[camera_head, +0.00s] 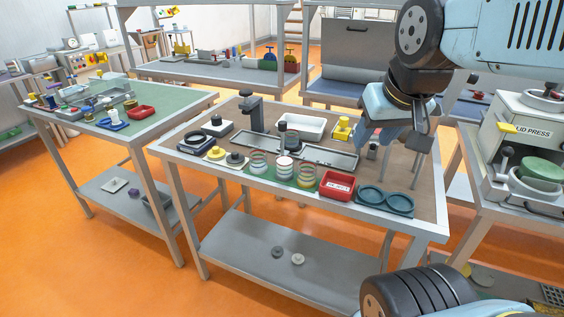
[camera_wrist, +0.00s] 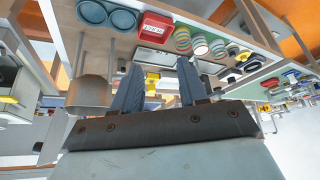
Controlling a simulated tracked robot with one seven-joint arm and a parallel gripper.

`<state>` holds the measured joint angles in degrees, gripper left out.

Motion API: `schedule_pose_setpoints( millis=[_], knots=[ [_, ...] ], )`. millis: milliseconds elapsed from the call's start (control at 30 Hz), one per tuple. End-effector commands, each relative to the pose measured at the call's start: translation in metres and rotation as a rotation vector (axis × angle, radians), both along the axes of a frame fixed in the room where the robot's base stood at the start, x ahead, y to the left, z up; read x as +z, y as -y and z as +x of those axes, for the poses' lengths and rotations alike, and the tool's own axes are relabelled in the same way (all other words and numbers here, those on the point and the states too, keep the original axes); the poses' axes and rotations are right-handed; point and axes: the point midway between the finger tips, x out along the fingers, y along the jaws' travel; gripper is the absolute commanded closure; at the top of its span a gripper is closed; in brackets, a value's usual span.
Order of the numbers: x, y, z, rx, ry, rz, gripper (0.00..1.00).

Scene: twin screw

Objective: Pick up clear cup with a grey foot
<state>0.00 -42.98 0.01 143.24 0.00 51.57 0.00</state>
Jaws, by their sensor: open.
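Three small clear cups with coloured bands stand in a row at the table's front edge in the head view: a left cup (camera_head: 258,162), a middle cup (camera_head: 285,167) and a right cup (camera_head: 306,175). The middle one looks white and grey, but which has a grey foot is too small to tell. In the wrist view the row shows at the top, with the middle cup (camera_wrist: 200,43) between the others. My gripper (camera_head: 390,140) is above the table's right part, to the right of the cups and apart from them. Its fingers (camera_wrist: 160,68) are spread and empty.
A red labelled box (camera_head: 337,185) and a blue-grey double-ring holder (camera_head: 385,200) lie right of the cups. A grey tray (camera_head: 330,158), a white bin (camera_head: 300,125) and a dark upright stand (camera_head: 252,113) are behind. A press (camera_head: 525,135) stands on the right table.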

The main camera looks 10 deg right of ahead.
Motion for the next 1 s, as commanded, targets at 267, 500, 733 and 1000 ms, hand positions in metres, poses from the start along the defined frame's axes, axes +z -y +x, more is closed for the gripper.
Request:
schedule_pose_setpoints(
  millis=[267, 500, 733, 1000],
  knots=[
    [-0.001, 0.0, 0.001, 0.006, -0.009, -0.006, 0.46],
    [-0.018, -0.007, 0.015, 0.115, -0.157, -0.111, 0.39],
    [-0.044, -0.014, 0.037, 0.294, -0.383, -0.305, 0.39],
    [-0.071, -0.027, 0.066, 0.503, -0.622, -0.558, 0.39]
  ],
)
